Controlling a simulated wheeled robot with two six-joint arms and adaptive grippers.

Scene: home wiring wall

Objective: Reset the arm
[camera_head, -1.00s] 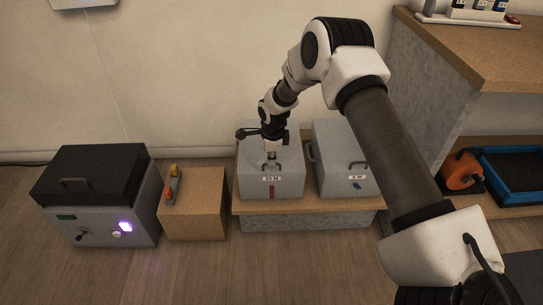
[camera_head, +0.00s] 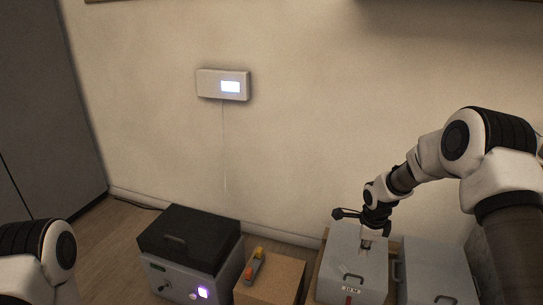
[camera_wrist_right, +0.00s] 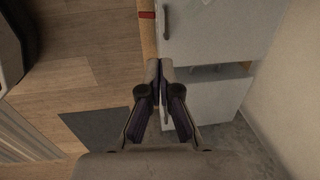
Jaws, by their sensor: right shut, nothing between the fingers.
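My right arm (camera_head: 508,185) comes in from the right in the head view and bends down toward the grey box labelled "10 M" (camera_head: 350,277). My right gripper (camera_head: 367,245) points down over the back part of that box's lid. In the right wrist view, the fingers of my right gripper (camera_wrist_right: 161,66) are together with nothing between them. Whether the tips touch the lid I cannot tell. Part of my left arm (camera_head: 38,262) shows at the lower left of the head view; its gripper is out of view.
A black-lidded grey unit (camera_head: 183,265) with a lit panel stands on the floor. Next to it is a wooden block (camera_head: 276,280) with an orange-and-yellow tool (camera_head: 254,266). A second grey box (camera_head: 435,268) sits right of the labelled box. A white wall display (camera_head: 222,84) hangs above.

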